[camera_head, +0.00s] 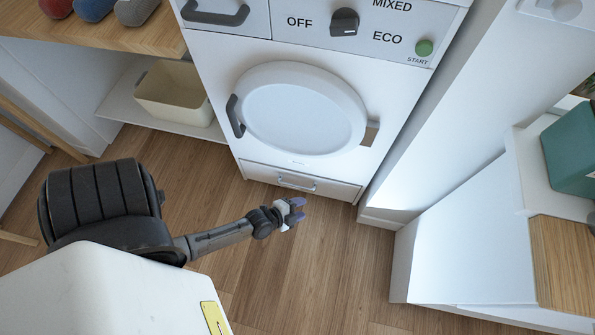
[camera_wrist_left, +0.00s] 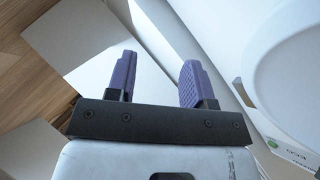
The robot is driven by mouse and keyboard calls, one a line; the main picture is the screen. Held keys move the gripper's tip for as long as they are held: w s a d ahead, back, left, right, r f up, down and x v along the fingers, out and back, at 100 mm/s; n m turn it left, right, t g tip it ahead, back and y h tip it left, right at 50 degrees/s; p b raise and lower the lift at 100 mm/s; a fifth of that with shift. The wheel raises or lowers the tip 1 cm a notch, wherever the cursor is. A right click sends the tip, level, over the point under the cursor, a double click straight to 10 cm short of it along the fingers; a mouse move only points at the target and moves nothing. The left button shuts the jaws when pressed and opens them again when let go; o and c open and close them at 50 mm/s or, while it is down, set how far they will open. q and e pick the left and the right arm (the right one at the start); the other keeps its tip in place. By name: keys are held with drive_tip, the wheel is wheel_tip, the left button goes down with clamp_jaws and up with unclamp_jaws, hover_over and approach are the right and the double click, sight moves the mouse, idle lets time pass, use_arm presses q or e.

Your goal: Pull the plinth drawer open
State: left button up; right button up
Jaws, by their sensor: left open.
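The plinth drawer (camera_head: 330,189) is a low white panel under the round door of the white washing machine (camera_head: 387,95). It looks shut, flush with the front. Its grey bar handle (camera_head: 296,182) is at the panel's left-middle. My left gripper (camera_head: 297,209) is just below and in front of the handle in the head view, apart from it as far as I can tell. In the left wrist view its two purple fingers (camera_wrist_left: 155,80) stand apart with nothing between them. The drawer and its handle do not clearly show in that view. My right gripper is not in view.
The machine's round door (camera_head: 303,110) is shut above the drawer. A white cabinet side stands close at the right, with a low white unit (camera_head: 470,245) in front of it. A cream bin (camera_head: 174,95) sits on a low shelf at left. Wooden floor before the drawer is clear.

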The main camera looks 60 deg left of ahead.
sight(298, 187)
use_arm(q)
drive_tip(key=s+a+f+t+y+b, duration=0.1)
drive_tip(key=a+f+y+b, duration=0.15)
drive_tip(key=f+b, duration=0.35)
drive_tip(key=s+a+f+m+y+b, duration=0.1)
drive_tip(key=a+f+y+b, duration=0.1)
drive_tip(key=a+f+b, duration=0.35)
drive_tip(key=s+a+f+t+y+b, duration=0.1)
drive_tip(key=s+a+f+y+b, duration=0.15)
drive_tip(key=f, duration=0.65)
drive_tip(key=shift+h, duration=0.3)
drive_tip(key=shift+d+b+x, duration=0.15)
drive_tip(key=shift+b+x, duration=1.55)
drive_tip(key=shift+x, duration=1.65)
drive_tip(key=shift+d+b+x, duration=0.15)
drive_tip(key=shift+b+x, duration=1.5)
drive_tip(key=shift+x, duration=1.75)
drive_tip(key=shift+w+r, duration=0.1)
drive_tip(key=shift+c, duration=0.4)
drive_tip(key=c, duration=0.6)
clamp_jaws()
